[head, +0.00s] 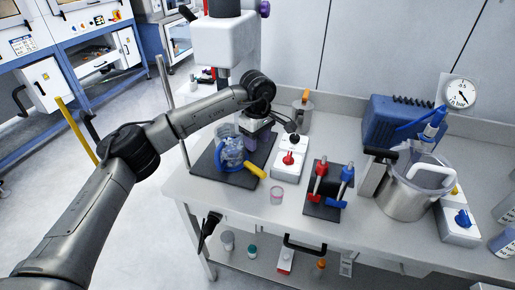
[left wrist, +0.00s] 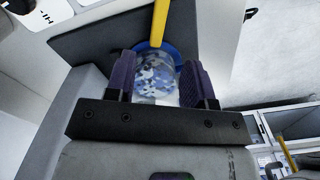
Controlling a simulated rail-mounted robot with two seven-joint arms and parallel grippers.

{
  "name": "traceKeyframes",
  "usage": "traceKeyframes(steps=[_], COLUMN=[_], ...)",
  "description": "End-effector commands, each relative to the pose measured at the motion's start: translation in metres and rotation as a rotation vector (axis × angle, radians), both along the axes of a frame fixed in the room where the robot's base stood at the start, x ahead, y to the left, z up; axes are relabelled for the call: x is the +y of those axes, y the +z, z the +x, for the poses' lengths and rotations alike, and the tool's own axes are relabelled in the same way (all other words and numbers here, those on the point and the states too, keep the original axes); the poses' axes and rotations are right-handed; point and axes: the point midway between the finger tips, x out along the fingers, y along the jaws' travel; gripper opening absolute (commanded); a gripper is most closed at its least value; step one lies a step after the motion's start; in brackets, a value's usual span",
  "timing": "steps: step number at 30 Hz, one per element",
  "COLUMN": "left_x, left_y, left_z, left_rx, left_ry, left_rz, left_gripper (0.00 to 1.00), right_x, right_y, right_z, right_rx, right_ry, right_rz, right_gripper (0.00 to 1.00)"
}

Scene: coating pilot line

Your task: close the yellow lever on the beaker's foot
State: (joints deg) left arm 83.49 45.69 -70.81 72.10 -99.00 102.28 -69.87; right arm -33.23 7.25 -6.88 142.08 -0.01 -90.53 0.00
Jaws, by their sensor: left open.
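The clear beaker (head: 228,146) stands in a blue ring foot on a dark plate (head: 206,168) at the left of the bench. The yellow lever (head: 256,172) sticks out from the foot toward the lower right. My left gripper (head: 254,148) is low, right beside the beaker. In the left wrist view, its purple fingers (left wrist: 158,80) are open, with the beaker (left wrist: 156,76) showing between them; I cannot tell whether they touch it. The yellow lever (left wrist: 160,22) runs up out of the picture from the blue foot, beyond the fingertips. My right gripper is not in view.
Right of the plate are a white switch box (head: 289,160), a small cup (head: 276,196) and a black stand with red and blue handles (head: 322,208). A steel pot (head: 408,196) stands farther right. Bare bench lies in front of the plate.

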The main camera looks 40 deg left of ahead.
Motion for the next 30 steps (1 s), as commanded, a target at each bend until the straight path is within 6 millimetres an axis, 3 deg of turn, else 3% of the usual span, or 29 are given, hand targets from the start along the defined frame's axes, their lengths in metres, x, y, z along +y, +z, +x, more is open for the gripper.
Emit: traceKeyframes(steps=[8, 26, 30], left_x=[0.000, 0.000, -0.001], left_y=[0.017, 0.017, 0.017], left_z=[0.000, 0.000, 0.001], left_rx=[0.001, 0.001, -0.005], left_ry=[-0.001, 0.003, 0.070], left_rz=[0.000, 0.000, -0.003], left_gripper=[0.49, 0.49, 0.49], right_x=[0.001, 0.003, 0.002], right_y=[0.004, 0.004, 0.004], right_z=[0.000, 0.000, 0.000], right_rx=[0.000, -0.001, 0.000], right_ry=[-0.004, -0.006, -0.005], right_rz=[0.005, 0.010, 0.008], right_gripper=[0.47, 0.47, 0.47])
